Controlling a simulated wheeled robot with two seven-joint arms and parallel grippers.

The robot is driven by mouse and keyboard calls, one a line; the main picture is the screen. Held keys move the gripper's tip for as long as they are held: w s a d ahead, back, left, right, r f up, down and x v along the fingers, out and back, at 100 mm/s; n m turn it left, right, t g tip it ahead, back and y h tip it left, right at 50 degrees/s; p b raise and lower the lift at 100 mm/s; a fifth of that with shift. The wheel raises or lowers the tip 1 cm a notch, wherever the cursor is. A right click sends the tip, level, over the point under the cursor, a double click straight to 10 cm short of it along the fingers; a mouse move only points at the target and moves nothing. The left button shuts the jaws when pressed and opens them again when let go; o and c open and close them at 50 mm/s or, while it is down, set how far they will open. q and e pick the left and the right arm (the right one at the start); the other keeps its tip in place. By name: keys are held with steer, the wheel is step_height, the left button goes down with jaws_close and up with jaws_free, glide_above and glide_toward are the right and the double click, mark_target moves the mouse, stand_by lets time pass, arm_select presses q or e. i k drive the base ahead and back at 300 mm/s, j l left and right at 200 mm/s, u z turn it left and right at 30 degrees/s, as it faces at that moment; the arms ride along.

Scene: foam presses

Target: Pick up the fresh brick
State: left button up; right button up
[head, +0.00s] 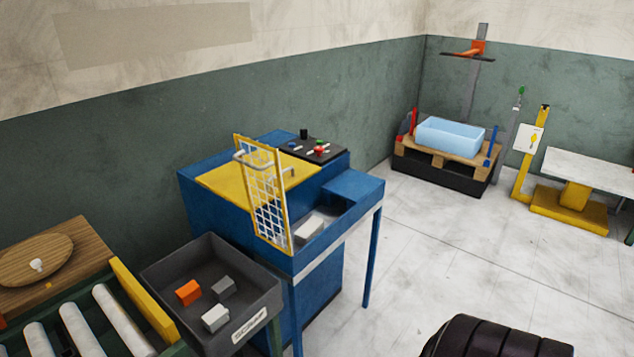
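A pale brick (309,230) lies in the open front trough of the blue press (320,262), just right of the yellow mesh gate (268,205). The gate stands upright and partly covers the inside of the press. Three more blocks lie in the dark tray marked SCRAP (262,290): an orange one (189,292), a grey one (223,287) and a whitish one (215,317). Neither of my grippers is in view.
A roller conveyor (75,330) and a wooden board (88,238) are at left. A pallet (440,150) with a light blue tub (450,128) and a yellow-based lift table (568,215) stand at back right. Floor between is clear.

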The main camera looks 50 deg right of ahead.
mark_target(314, 225)
steer(key=z, duration=1.25)
steer(key=i+l+u, duration=0.1)
steer(key=i+l, duration=0.05)
steer(key=i, duration=0.05)
